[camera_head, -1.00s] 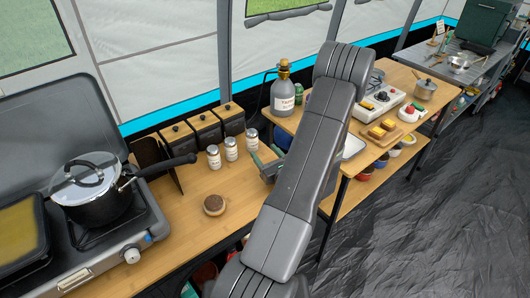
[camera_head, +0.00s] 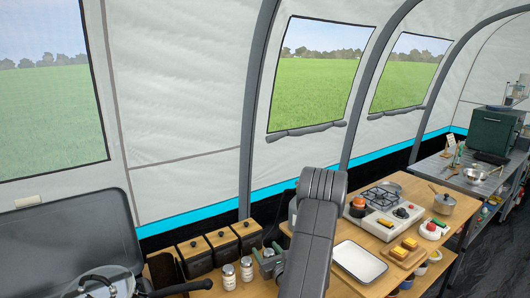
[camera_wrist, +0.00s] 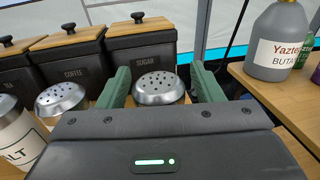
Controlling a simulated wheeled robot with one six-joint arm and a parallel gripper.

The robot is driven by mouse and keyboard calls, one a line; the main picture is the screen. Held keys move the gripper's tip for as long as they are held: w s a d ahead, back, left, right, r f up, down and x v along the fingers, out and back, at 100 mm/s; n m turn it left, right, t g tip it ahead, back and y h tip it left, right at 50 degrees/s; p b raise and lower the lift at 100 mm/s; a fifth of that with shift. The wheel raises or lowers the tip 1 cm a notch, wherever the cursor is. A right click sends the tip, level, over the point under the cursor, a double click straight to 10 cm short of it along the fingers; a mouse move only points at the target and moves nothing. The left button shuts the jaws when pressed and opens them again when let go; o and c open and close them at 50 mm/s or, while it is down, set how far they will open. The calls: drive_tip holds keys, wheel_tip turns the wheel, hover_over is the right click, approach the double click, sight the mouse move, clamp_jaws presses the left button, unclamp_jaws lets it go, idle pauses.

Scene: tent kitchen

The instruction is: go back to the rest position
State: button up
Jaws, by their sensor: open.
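My gripper (camera_wrist: 161,78) is open, its two green fingers spread apart in the wrist view. A shaker with a perforated metal lid (camera_wrist: 160,88) shows between the fingers; I cannot tell whether they reach around it or stay behind it. In the head view, my gripper (camera_head: 268,262) is at the right end of the shaker row, partly hidden by my arm. Two more shakers (camera_head: 228,277) (camera_head: 247,269) stand to its left. Nothing is visibly held.
Black canisters with wooden lids (camera_head: 221,245) stand behind the shakers. A grey gas bottle (camera_wrist: 280,42) is to the right. A lidded pot (camera_head: 100,284) is at lower left.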

drive_tip(key=shift+r, duration=0.3)
